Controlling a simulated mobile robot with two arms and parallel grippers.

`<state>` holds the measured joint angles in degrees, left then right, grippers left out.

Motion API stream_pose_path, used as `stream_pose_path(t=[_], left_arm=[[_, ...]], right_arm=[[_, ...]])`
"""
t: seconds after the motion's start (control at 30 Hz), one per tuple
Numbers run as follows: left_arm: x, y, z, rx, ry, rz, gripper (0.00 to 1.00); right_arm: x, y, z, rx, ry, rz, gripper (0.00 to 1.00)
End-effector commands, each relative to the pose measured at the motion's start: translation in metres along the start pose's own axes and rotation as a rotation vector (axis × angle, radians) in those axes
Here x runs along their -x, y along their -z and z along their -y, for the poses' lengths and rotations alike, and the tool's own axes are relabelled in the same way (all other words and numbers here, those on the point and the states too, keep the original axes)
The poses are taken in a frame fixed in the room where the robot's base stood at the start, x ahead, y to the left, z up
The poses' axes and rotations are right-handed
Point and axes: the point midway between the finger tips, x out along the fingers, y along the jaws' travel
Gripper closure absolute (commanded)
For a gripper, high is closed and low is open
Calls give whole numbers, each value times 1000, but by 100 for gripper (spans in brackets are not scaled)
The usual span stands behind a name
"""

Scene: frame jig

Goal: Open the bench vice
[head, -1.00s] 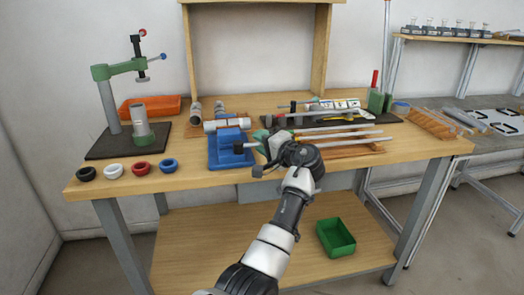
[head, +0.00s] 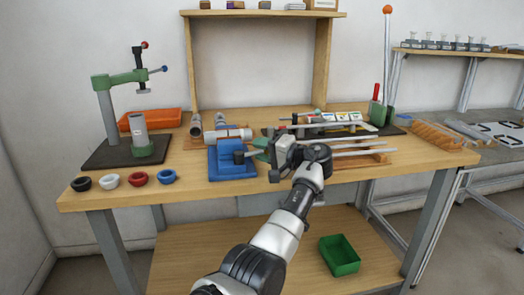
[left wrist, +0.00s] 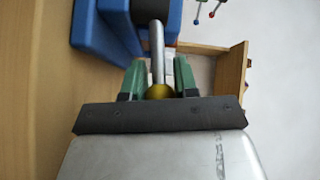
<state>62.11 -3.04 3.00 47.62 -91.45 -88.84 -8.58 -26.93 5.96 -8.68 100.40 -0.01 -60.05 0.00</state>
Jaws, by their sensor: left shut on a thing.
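The blue bench vice (head: 222,166) stands near the front edge of the wooden bench, left of my left gripper (head: 262,148). A pale cylinder (head: 236,134) lies across its top; I cannot tell how tightly the jaws hold it. A dark round part (head: 239,157) sits at the vice's right end. In the left wrist view, a steel handle bar (left wrist: 157,55) runs from the blue body (left wrist: 95,28) and ends in a brass ball (left wrist: 160,91). The green fingers of my left gripper (left wrist: 160,80) are shut on this handle at the ball. My right gripper is out of view.
A green press (head: 125,82) stands on a dark base at left, with several coloured rings in front. An orange tray (head: 150,119) lies behind. Rods on wooden rests (head: 360,160) lie close right of my gripper. A green bin (head: 339,255) sits on the lower shelf.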

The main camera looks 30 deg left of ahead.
Motion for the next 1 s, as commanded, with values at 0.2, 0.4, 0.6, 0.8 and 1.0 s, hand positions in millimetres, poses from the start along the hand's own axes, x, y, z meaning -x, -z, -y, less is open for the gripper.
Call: stream_pose_path(t=[0.2, 0.4, 0.6, 0.8, 1.0], left_arm=[[-2, 0, 2, 3, 2, 2, 100], [-1, 0, 2, 2, 1, 1, 45], [-1, 0, 1, 1, 0, 1, 45], [12, 0, 1, 1, 0, -1, 45], [51, 1, 1, 1, -1, -3, 45]], right_arm=[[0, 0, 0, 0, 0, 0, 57], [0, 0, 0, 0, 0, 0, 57], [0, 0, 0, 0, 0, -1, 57], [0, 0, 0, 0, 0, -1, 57], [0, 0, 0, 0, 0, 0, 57]])
